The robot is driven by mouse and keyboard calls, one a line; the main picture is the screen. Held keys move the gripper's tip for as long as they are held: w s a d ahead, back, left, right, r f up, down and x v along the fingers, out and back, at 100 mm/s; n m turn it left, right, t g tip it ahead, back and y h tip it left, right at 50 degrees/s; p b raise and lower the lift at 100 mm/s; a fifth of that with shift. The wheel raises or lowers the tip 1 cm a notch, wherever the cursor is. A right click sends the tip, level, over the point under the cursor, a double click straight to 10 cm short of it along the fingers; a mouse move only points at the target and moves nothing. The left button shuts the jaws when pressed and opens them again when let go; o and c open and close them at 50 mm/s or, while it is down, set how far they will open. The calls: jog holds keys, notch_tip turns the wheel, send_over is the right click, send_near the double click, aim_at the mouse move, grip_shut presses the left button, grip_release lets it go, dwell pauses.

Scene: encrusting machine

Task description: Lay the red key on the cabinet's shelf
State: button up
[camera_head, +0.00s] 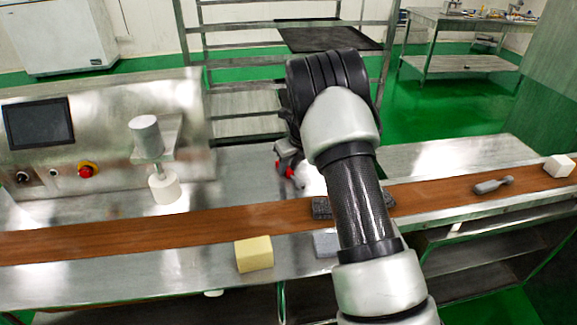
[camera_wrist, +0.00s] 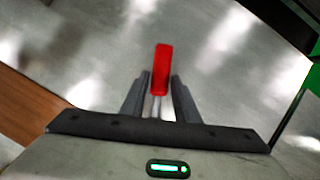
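The red key (camera_wrist: 162,70) is between the two fingers of my gripper (camera_wrist: 160,78) in the wrist view. Its red head sticks out past the fingertips and its metal shaft points back toward the palm. The fingers appear closed on it. In the head view my gripper (camera_head: 290,168) is partly hidden behind my arm, over the steel worktop behind the brown belt; a little red shows there. Open steel shelving (camera_head: 480,277) shows below the worktop at the lower right; I cannot tell whether it is the cabinet.
The brown belt (camera_head: 130,236) carries a grey tool (camera_head: 493,185) and a white block (camera_head: 559,166). A yellow block (camera_head: 254,254) sits on the front ledge. A machine with a screen (camera_head: 38,123) and a cylinder (camera_head: 146,136) stands left. A rack (camera_head: 245,103) stands behind.

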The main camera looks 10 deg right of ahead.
jog(key=shift+o, duration=1.1)
